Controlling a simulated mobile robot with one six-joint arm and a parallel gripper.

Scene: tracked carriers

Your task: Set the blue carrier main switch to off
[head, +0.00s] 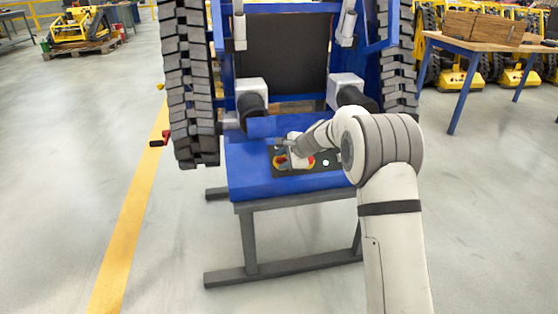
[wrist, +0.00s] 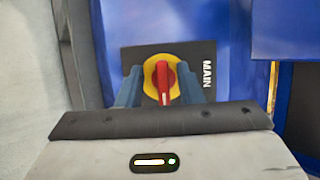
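The main switch (wrist: 163,82) is a red handle on a yellow disc, set in a black plate lettered MAIN on the blue carrier (wrist: 225,40). In the wrist view the handle lies along the picture's up-down direction. My gripper (wrist: 160,76) is open, with one blue-grey finger on each side of the disc and a gap to the red handle. In the head view my gripper (head: 286,157) is at the left of the black panel (head: 294,171) on the carrier's blue deck (head: 250,180), and it partly hides the switch.
A red and yellow control (head: 309,161) and a pale round button or lamp (head: 326,162) are right of my gripper on the panel. A red-handled part (head: 158,142) sticks out left of the left track (head: 188,90). A wooden-topped table (head: 470,45) stands at right.

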